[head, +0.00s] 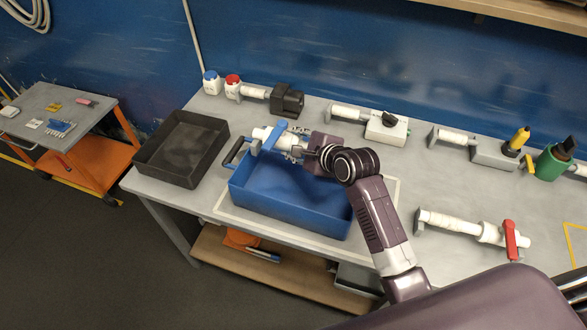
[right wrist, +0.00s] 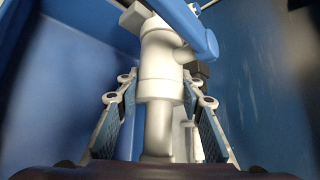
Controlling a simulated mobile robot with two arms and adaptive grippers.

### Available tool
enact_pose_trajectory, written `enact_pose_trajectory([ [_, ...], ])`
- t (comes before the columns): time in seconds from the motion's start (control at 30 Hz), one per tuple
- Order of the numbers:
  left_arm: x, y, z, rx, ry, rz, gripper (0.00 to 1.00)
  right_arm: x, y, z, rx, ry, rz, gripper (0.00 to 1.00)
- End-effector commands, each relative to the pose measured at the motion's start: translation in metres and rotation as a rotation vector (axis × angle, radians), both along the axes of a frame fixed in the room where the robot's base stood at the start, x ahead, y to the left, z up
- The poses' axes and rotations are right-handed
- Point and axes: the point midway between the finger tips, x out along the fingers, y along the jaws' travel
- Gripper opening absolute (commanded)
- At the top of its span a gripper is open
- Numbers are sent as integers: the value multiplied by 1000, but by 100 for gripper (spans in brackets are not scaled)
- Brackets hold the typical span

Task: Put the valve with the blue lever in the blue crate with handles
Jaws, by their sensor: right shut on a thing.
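The valve with the blue lever (head: 277,134) has a white body and shows in the head view at the far-left part of the blue crate. The blue crate with handles (head: 290,216) stands on the grey bench. My right gripper (head: 297,147) is shut on the valve and holds it over the crate's back part. In the right wrist view the fingers (right wrist: 161,115) flank the white valve body (right wrist: 158,62), with the blue lever (right wrist: 190,20) above and blue walls around. I cannot tell whether the valve touches the crate. My left gripper is not in view.
A black tray (head: 142,160) stands left of the crate. A red-lever valve (head: 510,238) lies at the right, and several white pipe fittings stand along the back. An orange cart (head: 98,160) is at the far left.

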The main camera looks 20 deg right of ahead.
Motion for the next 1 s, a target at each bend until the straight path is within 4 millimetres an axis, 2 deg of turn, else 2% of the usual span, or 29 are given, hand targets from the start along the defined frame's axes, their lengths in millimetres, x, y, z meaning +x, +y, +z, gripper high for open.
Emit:
enact_pose_trajectory([
  [0.1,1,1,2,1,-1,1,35,0,0,-32,-2,3,1,0],
  [0.2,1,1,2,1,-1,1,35,0,-1,-51,-3,0,0,0],
  [0.47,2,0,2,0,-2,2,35,1,-1,-75,-1,-3,1,0],
  [0.63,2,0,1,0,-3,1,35,1,0,-100,0,-2,1,0],
  [0.77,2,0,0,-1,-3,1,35,1,-1,-106,0,-4,-1,0],
  [1.0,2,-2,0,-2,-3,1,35,1,0,-107,0,-5,0,0],
])
